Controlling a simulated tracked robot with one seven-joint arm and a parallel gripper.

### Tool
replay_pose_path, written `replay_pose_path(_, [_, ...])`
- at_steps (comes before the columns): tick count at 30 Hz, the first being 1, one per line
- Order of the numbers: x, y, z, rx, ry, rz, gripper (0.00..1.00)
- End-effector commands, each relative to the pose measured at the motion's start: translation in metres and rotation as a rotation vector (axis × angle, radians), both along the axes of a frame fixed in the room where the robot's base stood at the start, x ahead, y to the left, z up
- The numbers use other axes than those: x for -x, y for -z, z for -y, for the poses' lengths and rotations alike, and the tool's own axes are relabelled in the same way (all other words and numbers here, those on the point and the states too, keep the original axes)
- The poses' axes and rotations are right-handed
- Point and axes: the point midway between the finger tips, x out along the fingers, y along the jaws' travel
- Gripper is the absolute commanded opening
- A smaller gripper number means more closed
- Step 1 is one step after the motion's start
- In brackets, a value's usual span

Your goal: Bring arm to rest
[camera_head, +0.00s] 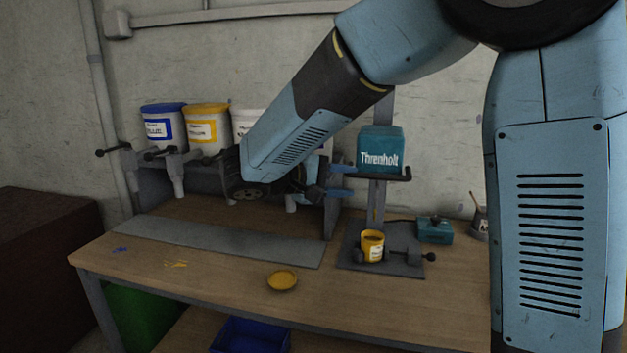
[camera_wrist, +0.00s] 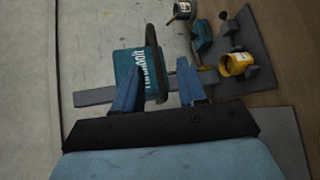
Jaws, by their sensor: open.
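My blue arm reaches across the head view from the upper right toward the workbench. My gripper (camera_head: 335,181) is left of the teal Threnholt machine head (camera_head: 380,149), above the bench. Its body is partly hidden behind my forearm. In the wrist view, the two blue fingers of my gripper (camera_wrist: 158,92) stand apart with nothing held between them. The Threnholt head (camera_wrist: 138,72) and its dark bar lie beyond the fingers. I cannot tell whether a finger touches the bar.
A yellow cup (camera_head: 373,246) stands on the machine's base plate, also in the wrist view (camera_wrist: 236,65). Blue (camera_head: 163,123), yellow (camera_head: 207,126) and white (camera_head: 246,119) paint tubs sit on a dispenser rack. A yellow dish (camera_head: 282,281) lies on the bench (camera_head: 220,283). The bench front is mostly clear.

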Motion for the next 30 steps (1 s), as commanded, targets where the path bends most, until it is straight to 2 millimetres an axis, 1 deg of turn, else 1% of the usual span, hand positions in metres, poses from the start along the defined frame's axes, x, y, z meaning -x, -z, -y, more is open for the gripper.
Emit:
replay_pose_path(1, [0.007,-0.003,0.018,-0.041,0.032,-0.018,0.41])
replay_pose_path(3, [0.019,-0.003,0.042,-0.106,0.073,-0.055,0.41])
replay_pose_path(6, [0.038,0.000,0.071,-0.208,0.124,-0.102,0.41])
replay_pose_path(9, [0.058,0.004,0.095,-0.316,0.168,-0.136,0.41])
replay_pose_path(12, [0.079,0.009,0.116,-0.432,0.204,-0.158,0.41])
replay_pose_path(18, [0.119,0.019,0.142,-0.673,0.249,-0.161,0.41])
replay_pose_path(21, [0.137,0.023,0.150,-0.795,0.259,-0.142,0.41])
replay_pose_path(26, [0.162,0.027,0.157,-0.991,0.257,-0.082,0.41])
replay_pose_path(30, [0.180,0.029,0.158,-1.152,0.239,0.000,0.41])
